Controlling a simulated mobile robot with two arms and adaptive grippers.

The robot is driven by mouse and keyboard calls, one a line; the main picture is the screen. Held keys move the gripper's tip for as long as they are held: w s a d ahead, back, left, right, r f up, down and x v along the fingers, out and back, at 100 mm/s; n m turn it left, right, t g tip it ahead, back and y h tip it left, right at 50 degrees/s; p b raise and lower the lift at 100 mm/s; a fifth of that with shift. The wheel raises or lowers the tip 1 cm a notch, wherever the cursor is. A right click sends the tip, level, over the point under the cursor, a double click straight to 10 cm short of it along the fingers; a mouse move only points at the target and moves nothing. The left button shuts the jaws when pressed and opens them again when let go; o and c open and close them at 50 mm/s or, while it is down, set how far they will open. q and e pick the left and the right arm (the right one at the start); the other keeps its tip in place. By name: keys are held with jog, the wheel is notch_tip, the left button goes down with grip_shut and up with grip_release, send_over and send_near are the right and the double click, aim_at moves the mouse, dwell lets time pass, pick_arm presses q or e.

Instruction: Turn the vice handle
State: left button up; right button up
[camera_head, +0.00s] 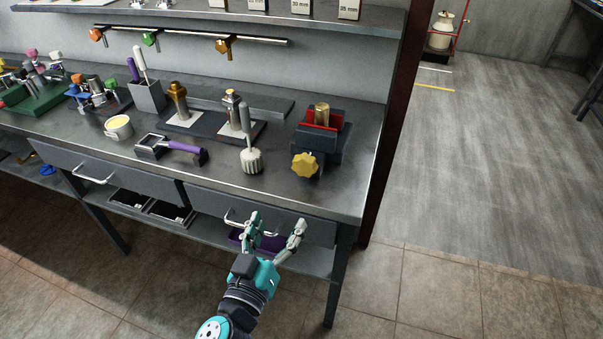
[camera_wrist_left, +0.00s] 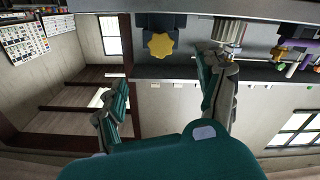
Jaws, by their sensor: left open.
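The vice (camera_head: 320,140) stands on the bench top near its right front corner. It has a dark body, red jaws and a brass cylinder (camera_head: 322,113) between them. Its yellow star-shaped handle (camera_head: 305,165) faces the front edge; the handle also shows in the left wrist view (camera_wrist_left: 160,45). My left gripper (camera_head: 276,226) is open and empty, in front of the bench and below the handle, apart from it. In the left wrist view my gripper's fingers (camera_wrist_left: 165,90) are spread, with the handle beyond them at upper middle. My right gripper is not in view.
A grey-headed brush (camera_head: 250,160) stands left of the vice, and a purple-handled tool (camera_head: 172,148) lies further left. Drawer handles (camera_head: 237,220) stick out below the bench top (camera_head: 340,198). The floor (camera_head: 480,130) to the right is clear.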

aim_at(304, 171)
pick_arm(q)
jog(key=p+x, duration=0.3)
jog(key=x, duration=1.4)
jog(key=shift+w+f, duration=0.1)
jog(key=shift+w, duration=0.05)
jog(key=shift+c, duration=0.3)
jog(key=c, duration=1.1)
jog(key=shift+m, duration=0.3)
